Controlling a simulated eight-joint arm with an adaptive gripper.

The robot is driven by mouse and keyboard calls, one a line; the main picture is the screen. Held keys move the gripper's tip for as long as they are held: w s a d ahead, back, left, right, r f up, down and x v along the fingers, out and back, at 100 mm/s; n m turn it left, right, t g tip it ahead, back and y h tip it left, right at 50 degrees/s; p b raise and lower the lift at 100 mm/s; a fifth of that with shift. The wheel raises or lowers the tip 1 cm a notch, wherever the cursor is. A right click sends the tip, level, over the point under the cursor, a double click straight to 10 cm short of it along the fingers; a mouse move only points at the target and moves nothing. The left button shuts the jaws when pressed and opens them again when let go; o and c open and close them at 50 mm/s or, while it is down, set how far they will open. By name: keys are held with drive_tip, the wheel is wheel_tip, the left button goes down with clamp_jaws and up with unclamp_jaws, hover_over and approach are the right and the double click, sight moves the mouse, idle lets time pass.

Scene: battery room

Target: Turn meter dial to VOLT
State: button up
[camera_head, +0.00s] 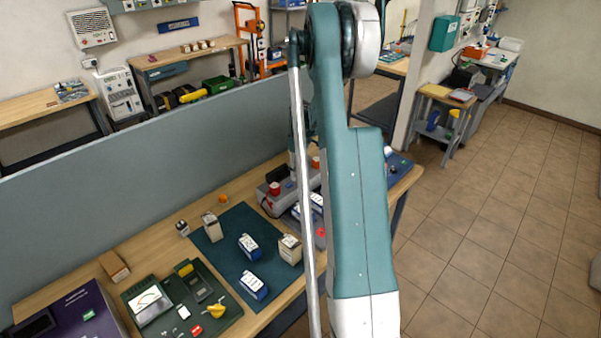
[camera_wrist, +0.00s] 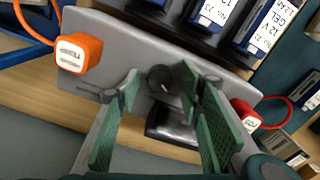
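My gripper (camera_wrist: 161,84) is open in the wrist view, its two green-padded fingers pointing at a grey unit (camera_wrist: 120,38). A small dark round knob (camera_wrist: 160,78) on that unit shows between the fingertips; I cannot tell whether they touch it. No dial lettering is readable. In the head view the grey unit (camera_head: 270,205) is partly hidden by my arm, and my gripper cannot be made out. A dark green instrument (camera_head: 165,328) with a white needle gauge (camera_head: 148,303) and a yellow pointed knob (camera_head: 216,310) sits at the bench's front left.
An orange clip (camera_wrist: 80,52) and a red clip (camera_wrist: 245,114) with cables flank the knob. Several batteries, one blue and white (camera_head: 249,246), stand on a dark mat (camera_head: 224,257). A grey partition (camera_head: 130,165) runs behind the bench. A purple box (camera_head: 80,312) is at left.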

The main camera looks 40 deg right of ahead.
drive_tip(key=c, duration=0.9)
drive_tip(key=shift+f+m+b, duration=0.1)
drive_tip(key=shift+m+b, duration=0.25)
drive_tip(key=shift+m, duration=0.05)
drive_tip(key=m+b, duration=0.2)
drive_tip(key=m, duration=0.1)
drive_tip(key=shift+m+b, duration=1.1)
drive_tip(key=shift+m, duration=0.9)
